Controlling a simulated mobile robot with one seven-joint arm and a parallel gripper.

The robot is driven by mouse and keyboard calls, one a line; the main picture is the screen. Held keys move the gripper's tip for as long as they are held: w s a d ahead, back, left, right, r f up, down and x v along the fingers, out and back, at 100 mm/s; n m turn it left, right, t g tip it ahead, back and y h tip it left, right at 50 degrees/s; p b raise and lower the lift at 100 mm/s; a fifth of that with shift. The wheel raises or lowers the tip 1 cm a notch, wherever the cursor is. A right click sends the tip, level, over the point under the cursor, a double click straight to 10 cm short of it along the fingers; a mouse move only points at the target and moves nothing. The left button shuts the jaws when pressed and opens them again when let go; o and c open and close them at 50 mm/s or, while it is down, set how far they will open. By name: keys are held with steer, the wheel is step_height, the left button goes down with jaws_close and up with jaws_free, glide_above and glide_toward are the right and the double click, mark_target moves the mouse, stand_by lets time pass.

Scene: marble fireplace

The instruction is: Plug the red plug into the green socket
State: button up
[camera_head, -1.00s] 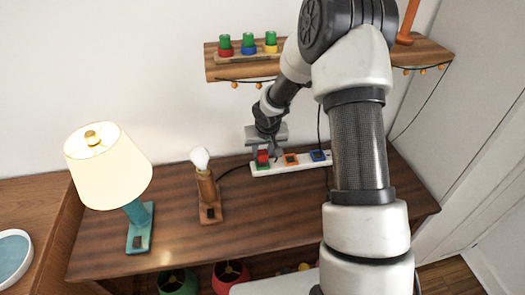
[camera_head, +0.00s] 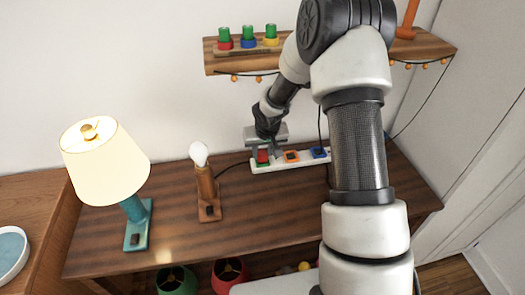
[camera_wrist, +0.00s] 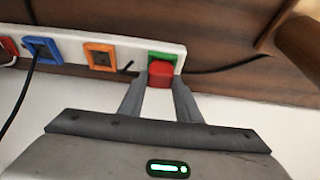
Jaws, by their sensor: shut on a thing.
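The red plug (camera_wrist: 161,73) is between the two fingers of my gripper (camera_wrist: 160,85) in the wrist view. My gripper is shut on it. The plug sits right at the green socket (camera_wrist: 163,59) and covers its near part; I cannot tell how deep it is in. The green socket is at one end of a white power strip (camera_head: 289,164) on the table. In the head view the red plug (camera_head: 263,155) shows just over the green socket (camera_head: 263,163), under my gripper (camera_head: 264,150).
An orange socket (camera_wrist: 99,56) and a blue socket (camera_wrist: 42,50) with a black cord share the strip. A bare-bulb lamp (camera_head: 207,190) and a lit teal lamp (camera_head: 136,215) stand to the left. A wooden shelf (camera_head: 218,62) is above. The table's front is clear.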

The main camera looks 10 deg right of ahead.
steer(key=shift+f, duration=0.2)
steer(key=o, duration=1.2)
steer(key=shift+r, duration=0.1)
steer(key=p+v, duration=0.2)
steer(key=v, duration=1.5)
steer(key=shift+r, duration=0.15)
